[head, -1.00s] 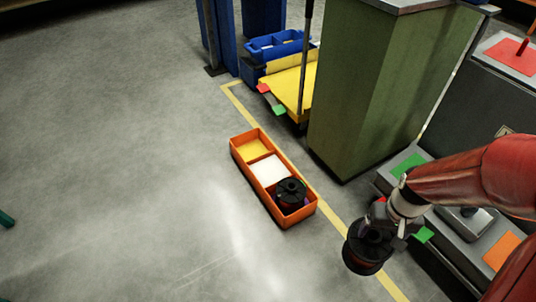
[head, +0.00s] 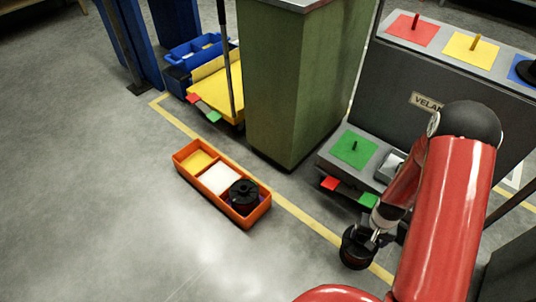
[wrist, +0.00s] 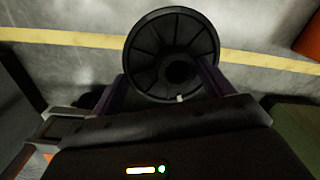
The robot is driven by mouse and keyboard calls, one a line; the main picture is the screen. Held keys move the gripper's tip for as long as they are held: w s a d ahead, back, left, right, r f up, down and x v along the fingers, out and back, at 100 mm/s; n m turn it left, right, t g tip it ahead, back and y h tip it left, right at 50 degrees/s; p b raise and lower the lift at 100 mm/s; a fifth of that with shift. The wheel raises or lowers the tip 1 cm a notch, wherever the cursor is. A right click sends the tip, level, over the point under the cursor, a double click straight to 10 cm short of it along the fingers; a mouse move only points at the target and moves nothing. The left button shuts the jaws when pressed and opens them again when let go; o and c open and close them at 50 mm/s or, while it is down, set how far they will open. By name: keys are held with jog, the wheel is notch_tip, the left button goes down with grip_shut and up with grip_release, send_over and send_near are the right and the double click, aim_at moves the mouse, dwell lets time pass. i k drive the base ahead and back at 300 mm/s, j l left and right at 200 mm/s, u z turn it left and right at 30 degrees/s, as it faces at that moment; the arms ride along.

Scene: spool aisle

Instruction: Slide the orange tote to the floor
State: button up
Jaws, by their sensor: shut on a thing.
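The orange tote (head: 226,213) lies flat on the grey floor, left of the yellow line, in the head view. It has a yellow-floored part, a white-floored part and a near part holding a black-flanged spool (head: 243,194) with dark red winding. An orange patch (wrist: 311,38), probably the tote, shows at the wrist view's upper right. My gripper (head: 371,238) is shut on another black spool (head: 354,250), above the floor and right of the tote, apart from it. In the wrist view, its flange (wrist: 165,40) sits between the two fingers.
A green cabinet (head: 290,90) stands behind the tote. Right of it is a grey rack (head: 385,85) with coloured pegged pads, including a green pad (head: 352,148) on its lower shelf. A yellow cart (head: 215,92) stands at the back. The floor to the left is clear.

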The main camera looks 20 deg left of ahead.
aim_at(199, 165)
jog(key=k+j, duration=0.1)
jog(key=j, duration=0.3)
jog(key=j+z, duration=0.1)
jog(key=j, duration=0.3)
jog(key=k+j+z, duration=0.1)
jog(key=j, duration=0.3)
jog(key=k+j, duration=0.15)
jog(key=j, duration=0.2)
jog(key=k+j+z, duration=0.1)
jog(key=j, duration=0.3)
